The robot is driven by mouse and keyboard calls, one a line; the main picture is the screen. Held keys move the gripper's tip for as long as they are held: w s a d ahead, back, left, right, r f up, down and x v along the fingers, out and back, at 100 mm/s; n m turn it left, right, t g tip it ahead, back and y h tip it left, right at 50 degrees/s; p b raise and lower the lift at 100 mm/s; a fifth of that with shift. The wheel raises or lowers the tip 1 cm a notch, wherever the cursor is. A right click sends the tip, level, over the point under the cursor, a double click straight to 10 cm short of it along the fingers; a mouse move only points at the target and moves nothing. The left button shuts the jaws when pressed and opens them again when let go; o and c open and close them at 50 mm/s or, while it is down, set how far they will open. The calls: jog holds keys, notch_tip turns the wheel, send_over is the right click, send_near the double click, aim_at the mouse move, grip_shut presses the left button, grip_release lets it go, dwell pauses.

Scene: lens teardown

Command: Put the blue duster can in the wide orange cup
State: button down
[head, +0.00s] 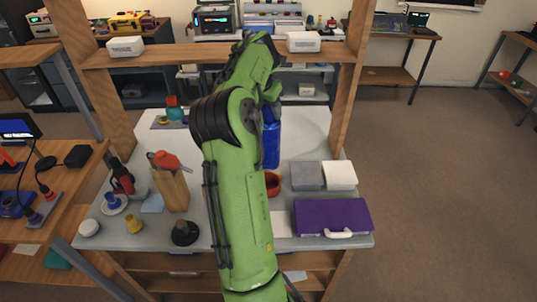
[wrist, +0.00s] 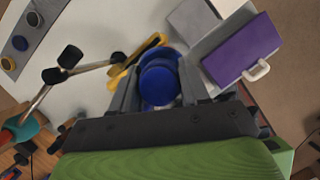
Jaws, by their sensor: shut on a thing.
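The blue duster can (head: 271,145) is upright over the white table in the head view, just right of my green arm. In the wrist view the can's round blue top (wrist: 158,82) sits between the two fingers of my gripper (wrist: 158,92), which is shut on it. In the head view my arm hides the gripper's fingers. A red-orange cup (head: 273,184) stands on the table, nearer the camera than the can and partly hidden by my arm. The can looks apart from the cup; its height above the table is hard to tell. I cannot make out the cup in the wrist view.
Right of the cup are a grey block (head: 306,176), a white block (head: 340,176) and a purple case (head: 333,216). A wooden shelf frame (head: 190,54) spans the table's back.

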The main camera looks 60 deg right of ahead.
aim_at(269, 143)
notch_tip(269, 143, down, 13)
jog(key=b, duration=0.3)
jog(key=shift+r, duration=0.1)
jog(key=c, duration=0.5)
grip_release()
jog(key=shift+c, duration=0.2)
